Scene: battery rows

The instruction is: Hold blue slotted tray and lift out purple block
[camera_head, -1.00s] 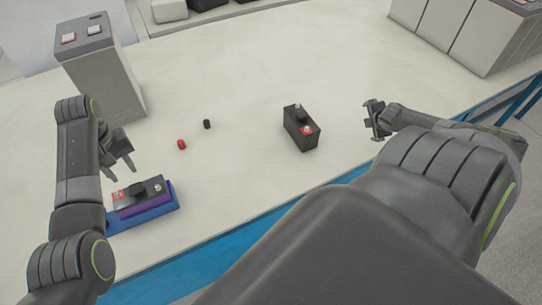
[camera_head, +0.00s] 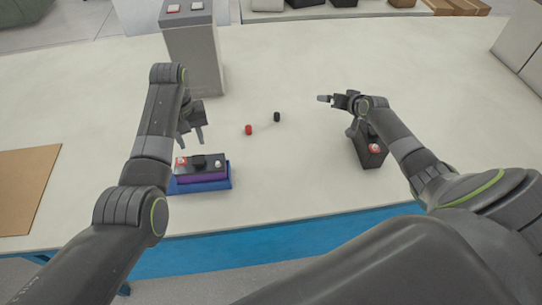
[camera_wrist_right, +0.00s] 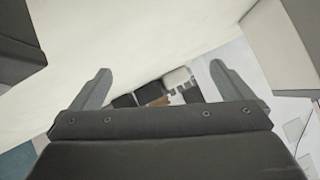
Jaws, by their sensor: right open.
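The blue slotted tray (camera_head: 203,185) lies on the table at the left in the head view. The purple block (camera_head: 202,176) sits in it, a purple body under a black top with a red and a white terminal. My left gripper (camera_head: 191,139) is open and empty, fingers pointing down, just behind and above the tray, apart from it. My right gripper (camera_head: 326,99) is over the table to the right; its two fingers are spread in the right wrist view (camera_wrist_right: 160,82), with nothing between them.
A black block (camera_head: 369,150) with a red terminal stands under my right arm, partly hidden. A red cap (camera_head: 249,129) and a black cap (camera_head: 277,117) lie mid-table. A grey box (camera_head: 194,58) with buttons stands behind. A brown board (camera_head: 22,190) lies left. The front centre is clear.

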